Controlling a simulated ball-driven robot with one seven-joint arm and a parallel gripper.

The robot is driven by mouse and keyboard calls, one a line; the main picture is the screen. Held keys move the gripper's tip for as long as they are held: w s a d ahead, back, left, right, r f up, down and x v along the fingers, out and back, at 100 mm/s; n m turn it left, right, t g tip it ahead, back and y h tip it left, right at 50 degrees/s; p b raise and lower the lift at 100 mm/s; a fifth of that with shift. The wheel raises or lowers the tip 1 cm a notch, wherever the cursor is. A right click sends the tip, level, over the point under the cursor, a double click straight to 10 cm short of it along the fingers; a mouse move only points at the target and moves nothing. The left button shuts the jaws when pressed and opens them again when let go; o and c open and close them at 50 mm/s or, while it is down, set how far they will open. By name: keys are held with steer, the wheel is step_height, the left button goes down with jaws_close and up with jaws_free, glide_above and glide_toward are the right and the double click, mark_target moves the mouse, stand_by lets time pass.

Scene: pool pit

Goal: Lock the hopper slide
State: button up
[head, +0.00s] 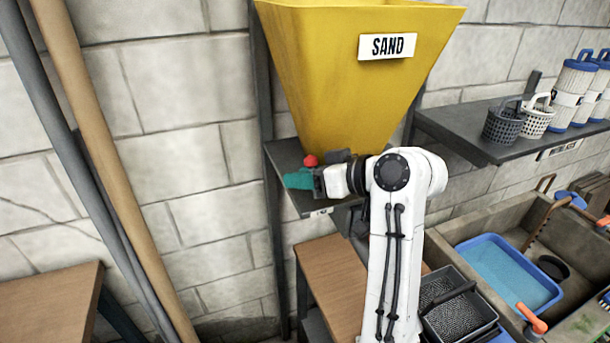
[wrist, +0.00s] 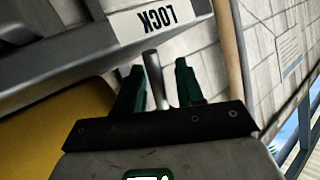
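The yellow hopper (head: 350,75) with a SAND sign stands on a dark grey shelf frame (head: 283,153). A red ball knob (head: 311,160) shows at the hopper's foot, just above my gripper (head: 296,179), whose teal fingers point left. In the wrist view my gripper (wrist: 160,85) has its two green fingers apart. A thin grey metal pin (wrist: 154,78) shows between them, with a gap on the right finger's side; I cannot tell whether it touches the left finger. A white LOCK label (wrist: 160,18) is on the grey bar beyond, upside down. My wrist and arm hide much of the slide.
A dark shelf (head: 500,140) with baskets and blue-white canisters is at the right. Below it are a stone trough (head: 465,228), a blue tray (head: 540,302) and a bin of dark grains (head: 450,318). Tall poles (head: 115,180) lean at the left. Wall space between poles and hopper is clear.

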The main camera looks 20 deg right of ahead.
jaws_close()
steer(key=shift+s+t+b, duration=0.1)
steer(key=shift+t+b, duration=0.2)
steer(key=shift+b, duration=0.2)
steer(key=t+b, duration=0.1)
steer(key=b, duration=0.2)
steer(key=shift+s+f+n+y, duration=0.1)
steer(key=shift+s+n+y, duration=0.2)
steer(key=shift+n, duration=0.1)
steer(key=b, duration=0.1)
steer(key=t+b, duration=0.1)
steer(key=b, duration=0.1)
steer(key=shift+s+n+t+y, duration=0.3)
steer(key=shift+n, duration=0.1)
steer(key=s+n+t+y+b, duration=0.1)
steer(key=b, duration=0.4)
steer(key=s+r+n+t+y+b, duration=0.1)
steer(key=n+t+b, duration=0.1)
steer(key=b, duration=0.4)
steer(key=shift+y, duration=0.3)
steer(key=shift+s+r+n+y+b, duration=0.2)
steer(key=shift+n+y+b, duration=0.1)
steer(key=shift+b, duration=0.6)
steer(key=shift+r, duration=0.1)
